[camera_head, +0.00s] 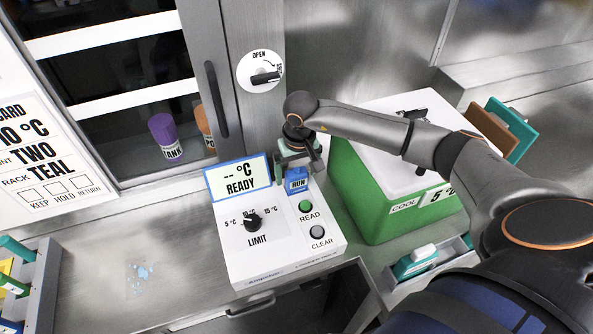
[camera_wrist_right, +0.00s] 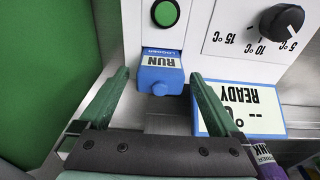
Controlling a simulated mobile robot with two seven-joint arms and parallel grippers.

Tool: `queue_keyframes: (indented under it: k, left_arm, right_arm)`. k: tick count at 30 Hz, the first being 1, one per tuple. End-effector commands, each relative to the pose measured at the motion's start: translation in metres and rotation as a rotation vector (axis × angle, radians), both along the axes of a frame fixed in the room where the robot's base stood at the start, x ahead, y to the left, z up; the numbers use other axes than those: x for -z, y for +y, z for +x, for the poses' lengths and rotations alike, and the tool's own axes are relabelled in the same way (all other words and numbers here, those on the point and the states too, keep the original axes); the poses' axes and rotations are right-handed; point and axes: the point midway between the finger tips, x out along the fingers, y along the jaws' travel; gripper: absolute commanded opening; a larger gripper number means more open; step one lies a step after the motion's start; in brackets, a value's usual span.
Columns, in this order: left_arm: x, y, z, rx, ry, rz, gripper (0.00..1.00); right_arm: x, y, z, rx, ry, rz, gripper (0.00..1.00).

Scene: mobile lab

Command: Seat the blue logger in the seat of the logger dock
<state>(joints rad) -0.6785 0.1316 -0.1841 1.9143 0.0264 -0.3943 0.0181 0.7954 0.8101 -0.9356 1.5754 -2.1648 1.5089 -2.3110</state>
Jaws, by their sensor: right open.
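The blue logger (camera_head: 297,181), labelled RUN, is at the back right of the white logger dock (camera_head: 275,250), beside the dock's screen. In the right wrist view the logger (camera_wrist_right: 161,72) lies at the dock's edge, in line with the green button. I cannot tell how deep it sits, and the seat under it is hidden. My right gripper (camera_head: 297,163) is just behind and above the logger. In the right wrist view its two green fingers (camera_wrist_right: 158,80) are apart, one on each side of the logger, with gaps between. My left gripper is not in view.
The dock's screen (camera_head: 239,178) reads "-- °C READY". A limit knob (camera_head: 252,222), green READ button (camera_head: 305,206) and grey CLEAR button (camera_head: 317,232) are on the dock. A green cooler (camera_head: 370,205) stands close on the right. The steel counter (camera_head: 110,270) is mostly bare at left.

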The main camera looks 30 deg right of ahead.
Motion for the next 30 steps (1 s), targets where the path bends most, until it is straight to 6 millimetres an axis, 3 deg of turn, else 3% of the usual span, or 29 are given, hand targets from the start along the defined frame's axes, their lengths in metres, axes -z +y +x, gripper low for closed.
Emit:
queue_keyframes:
  k: [16,21,30]
  left_arm:
    - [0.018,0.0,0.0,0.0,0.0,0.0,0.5]
    - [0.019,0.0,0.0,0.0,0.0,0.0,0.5]
    - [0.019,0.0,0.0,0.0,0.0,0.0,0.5]
  right_arm:
    - [-0.104,0.003,-0.011,0.0,-0.005,0.001,0.98]
    - [-0.117,0.004,-0.013,0.0,-0.002,0.0,0.98]
    - [-0.12,0.004,-0.014,0.0,0.0,0.0,0.98]
